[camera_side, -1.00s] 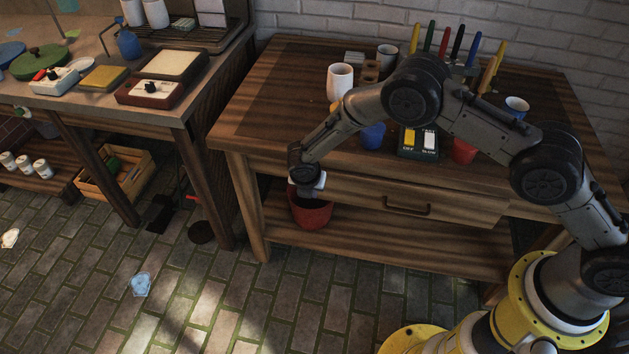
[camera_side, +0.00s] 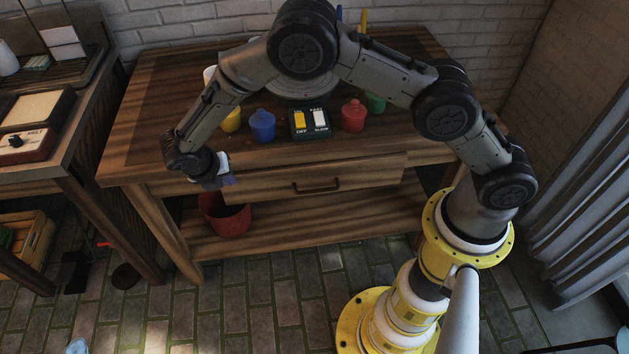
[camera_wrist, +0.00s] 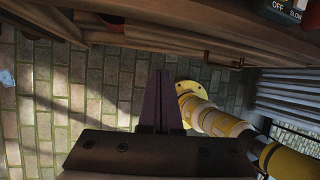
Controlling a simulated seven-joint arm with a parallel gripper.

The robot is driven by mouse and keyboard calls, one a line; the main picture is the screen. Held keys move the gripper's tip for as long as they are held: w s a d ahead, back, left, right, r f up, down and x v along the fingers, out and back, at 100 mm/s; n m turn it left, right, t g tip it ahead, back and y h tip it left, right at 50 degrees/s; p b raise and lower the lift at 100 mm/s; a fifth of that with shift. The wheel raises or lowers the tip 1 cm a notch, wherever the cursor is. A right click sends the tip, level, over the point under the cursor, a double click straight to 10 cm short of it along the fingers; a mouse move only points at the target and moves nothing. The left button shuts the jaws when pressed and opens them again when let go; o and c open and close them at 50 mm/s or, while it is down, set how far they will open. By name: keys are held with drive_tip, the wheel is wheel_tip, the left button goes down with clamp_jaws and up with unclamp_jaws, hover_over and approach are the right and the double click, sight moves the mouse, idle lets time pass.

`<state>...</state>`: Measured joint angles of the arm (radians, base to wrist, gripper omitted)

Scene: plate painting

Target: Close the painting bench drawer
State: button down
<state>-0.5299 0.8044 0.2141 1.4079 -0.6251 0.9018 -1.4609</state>
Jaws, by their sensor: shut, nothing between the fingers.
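The wooden drawer front (camera_side: 355,178) is under the painting bench top (camera_side: 160,110), with a dark bar handle (camera_side: 317,187). It seems to stand out slightly at its right end; I cannot tell exactly how far. In the wrist view the drawer handle (camera_wrist: 222,63) shows at the upper right. My gripper (camera_side: 228,174) is at the left end of the drawer front, left of the handle. In the wrist view my gripper (camera_wrist: 161,75) has its fingers together and empty, over the floor in the picture. I cannot tell whether it touches the drawer.
A red bucket (camera_side: 225,216) stands on the lower shelf below my gripper. Blue (camera_side: 262,126) and red (camera_side: 353,116) pots and a switch box (camera_side: 310,122) stand near the bench's front. Another table (camera_side: 60,165) is at the left. The brick floor (camera_side: 270,305) in front is clear.

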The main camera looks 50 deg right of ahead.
sight(317, 175)
drive_tip(key=s+d+f+n+g+h, duration=0.1)
drive_tip(key=s+d+f+n+h, duration=0.3)
drive_tip(key=s+f+h, duration=0.3)
drive_tip(key=s+d+f+n+g+h, duration=0.1)
drive_tip(key=s+d+f+n+h, duration=0.4)
drive_tip(key=s, duration=0.4)
drive_tip(key=shift+m+h, duration=0.4)
drive_tip(key=d, duration=0.3)
drive_tip(key=w+d, duration=0.1)
drive_tip(key=d, duration=0.3)
drive_tip(key=w+d, duration=0.1)
drive_tip(key=d, duration=0.3)
drive_tip(key=shift+w+f, duration=0.1)
drive_tip(key=shift+f, duration=0.1)
drive_tip(key=shift+w+d, duration=0.35)
drive_tip(key=shift+w+d, duration=1.8)
